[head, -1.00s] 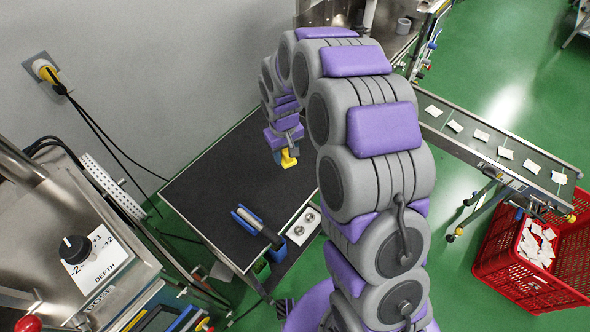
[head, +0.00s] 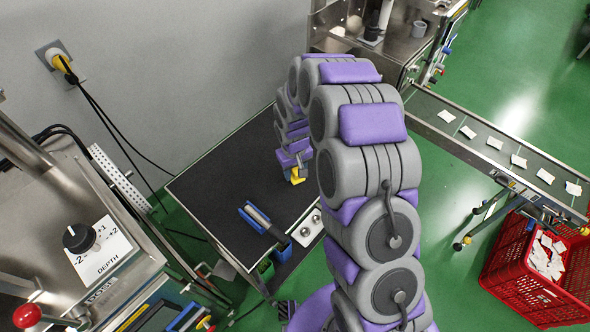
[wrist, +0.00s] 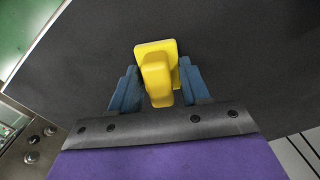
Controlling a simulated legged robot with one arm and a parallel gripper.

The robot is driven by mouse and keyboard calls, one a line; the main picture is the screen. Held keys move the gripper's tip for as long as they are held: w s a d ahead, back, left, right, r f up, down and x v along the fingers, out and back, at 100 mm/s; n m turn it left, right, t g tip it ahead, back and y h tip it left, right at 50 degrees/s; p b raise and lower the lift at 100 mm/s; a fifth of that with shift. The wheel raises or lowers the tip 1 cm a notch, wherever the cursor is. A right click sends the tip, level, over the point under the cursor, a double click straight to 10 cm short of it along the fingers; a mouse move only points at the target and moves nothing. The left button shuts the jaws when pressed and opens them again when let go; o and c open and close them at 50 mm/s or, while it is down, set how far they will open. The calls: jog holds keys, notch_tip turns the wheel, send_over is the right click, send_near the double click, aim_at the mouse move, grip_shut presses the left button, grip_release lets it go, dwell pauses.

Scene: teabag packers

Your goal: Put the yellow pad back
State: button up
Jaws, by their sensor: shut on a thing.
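The yellow pad (wrist: 157,75) has a flat square plate and a raised block-like grip. In the wrist view my gripper (wrist: 157,88) has its two blue fingers on either side of that grip and is shut on it. In the head view the yellow pad (head: 297,177) shows below my gripper (head: 294,168), over the right part of the black-topped table (head: 215,185). I cannot tell whether the pad touches the table top or is held just above it.
A machine with a depth dial (head: 78,238) stands at left. A conveyor (head: 480,140) and red crate (head: 520,270) are at right. The table's left half is clear.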

jog(key=shift+a, duration=0.1)
jog(key=o, duration=0.5)
jog(key=shift+f, duration=0.1)
jog(key=o, duration=0.4)
jog(key=shift+d, duration=0.2)
jog(key=shift+a+r, duration=0.15)
jog(key=shift+r, duration=0.35)
notch_tip(320, 180, up, 11)
jog(key=p, duration=0.3)
jog(key=s+d+r+m, duration=0.1)
jog(key=s+d+r, duration=0.3)
jog(key=s+r, duration=0.4)
jog(key=s+d+r+m, duration=0.1)
jog(key=s+d+r, duration=0.1)
jog(key=s, duration=0.7)
jog(key=s+d+r+m+g, duration=0.1)
jog(key=s+d+r, duration=0.1)
jog(key=s, duration=0.7)
jog(key=s+d+r+m, duration=0.1)
jog(key=s+r, duration=0.3)
jog(key=s, duration=0.5)
jog(key=shift+s+d+r+m+g, duration=0.1)
jog(key=shift+d+r+m+g, duration=0.1)
jog(key=shift+d, duration=0.25)
jog(key=shift+s+d+r+m+g, duration=0.1)
jog(key=shift+d+g, duration=0.1)
jog(key=shift+d, duration=0.2)
